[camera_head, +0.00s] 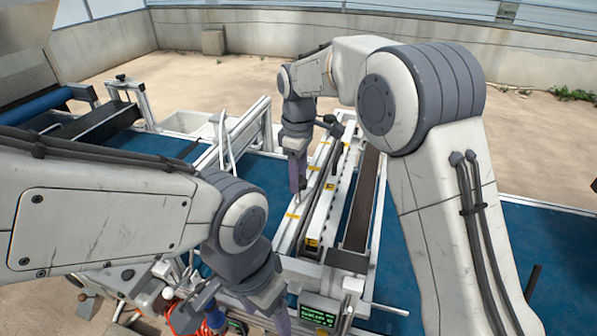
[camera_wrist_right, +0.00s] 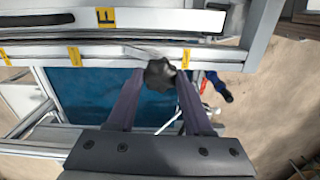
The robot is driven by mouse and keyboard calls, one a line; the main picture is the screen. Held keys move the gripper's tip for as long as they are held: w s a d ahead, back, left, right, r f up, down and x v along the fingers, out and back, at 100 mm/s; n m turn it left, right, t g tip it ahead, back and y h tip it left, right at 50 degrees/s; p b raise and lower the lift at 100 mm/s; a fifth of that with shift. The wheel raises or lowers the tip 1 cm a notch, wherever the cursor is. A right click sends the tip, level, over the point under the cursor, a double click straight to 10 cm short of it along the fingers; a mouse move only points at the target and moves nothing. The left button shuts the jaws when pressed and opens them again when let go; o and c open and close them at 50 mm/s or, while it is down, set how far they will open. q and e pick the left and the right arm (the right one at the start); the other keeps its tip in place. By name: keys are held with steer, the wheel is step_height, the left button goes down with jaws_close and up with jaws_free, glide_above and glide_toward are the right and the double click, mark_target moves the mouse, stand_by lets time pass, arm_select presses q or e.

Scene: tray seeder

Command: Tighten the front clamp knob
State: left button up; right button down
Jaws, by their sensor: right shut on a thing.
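A black lobed clamp knob (camera_wrist_right: 160,74) sits beside the yellow-marked rail in the right wrist view. My right gripper (camera_wrist_right: 158,82) has its two purple-grey fingers on either side of the knob and is shut on it. In the head view my right gripper (camera_head: 298,190) points down at the left edge of the white rail assembly (camera_head: 322,205), and its fingers hide the knob there. My left gripper (camera_head: 281,322) is low in the head view, partly cut off by the bottom edge. Its opening does not show.
A blue belt surface (camera_head: 250,180) runs across under the rails. A small green-lit display (camera_head: 317,316) stands at the front beside my left gripper. Another dark knob or lever (camera_head: 329,120) shows beyond my right gripper. Orange tubing (camera_head: 185,318) lies at the lower left.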

steer(key=m+p, duration=0.1)
steer(key=m, duration=0.2)
steer(key=shift+r+m, duration=0.15)
steer(key=shift+m, duration=0.25)
steer(key=m+p, duration=0.1)
steer(key=m, duration=0.2)
steer(key=shift+m+p, duration=0.3)
steer(key=shift+p, duration=0.1)
steer(key=m+p, duration=0.1)
steer(key=m, duration=0.2)
steer(key=shift+w+m, duration=0.1)
steer(key=shift+m, duration=0.2)
steer(key=shift+m+p, duration=0.3)
steer(key=shift+m, duration=1.5)
steer(key=shift+c, duration=1.5)
jaws_free()
